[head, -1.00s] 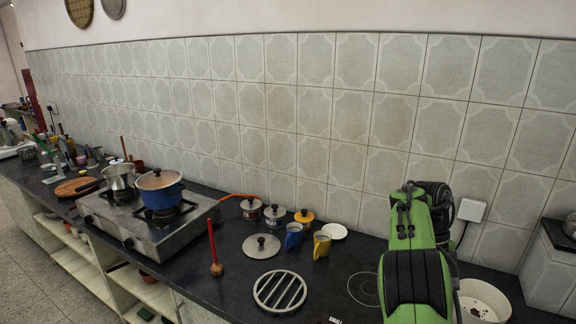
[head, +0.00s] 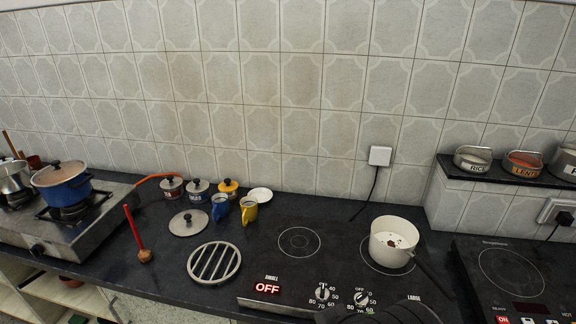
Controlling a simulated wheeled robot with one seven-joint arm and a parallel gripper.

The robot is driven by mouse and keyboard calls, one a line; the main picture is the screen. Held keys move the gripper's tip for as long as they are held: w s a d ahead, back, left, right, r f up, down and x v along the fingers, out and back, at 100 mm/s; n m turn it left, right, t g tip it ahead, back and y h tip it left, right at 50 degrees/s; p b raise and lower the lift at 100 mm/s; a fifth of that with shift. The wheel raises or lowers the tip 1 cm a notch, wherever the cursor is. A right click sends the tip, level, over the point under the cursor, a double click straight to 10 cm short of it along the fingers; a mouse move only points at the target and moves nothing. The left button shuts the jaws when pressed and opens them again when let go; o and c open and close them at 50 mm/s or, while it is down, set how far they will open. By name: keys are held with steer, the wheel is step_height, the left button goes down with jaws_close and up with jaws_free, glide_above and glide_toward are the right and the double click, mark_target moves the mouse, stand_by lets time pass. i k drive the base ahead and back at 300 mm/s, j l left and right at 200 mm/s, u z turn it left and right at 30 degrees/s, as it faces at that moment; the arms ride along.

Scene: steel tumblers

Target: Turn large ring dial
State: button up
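The black cooktop (head: 300,270) is set in the dark counter, with a small ring and a large ring drawn on it. Two knobs sit at its front edge: the left one (head: 322,292) is nearer the SMALL label, and the right one, the large ring dial (head: 361,298), is nearer the LARGE label. Numbers surround both knobs. A red OFF display (head: 267,288) is lit at the left. A white saucepan (head: 393,241) with dark bits inside stands on the large ring. My gripper is not in view; a dark part of my arm shows at the bottom right.
A second cooktop (head: 515,275) lies at the right, below a shelf with labelled tins (head: 472,158). A metal trivet (head: 214,262), a lid (head: 188,222) and blue and yellow mugs (head: 249,210) are left. The saucepan's dark handle (head: 432,274) extends toward the front right.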

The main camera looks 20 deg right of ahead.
mark_target(361, 300)
steer(key=z, duration=1.4)
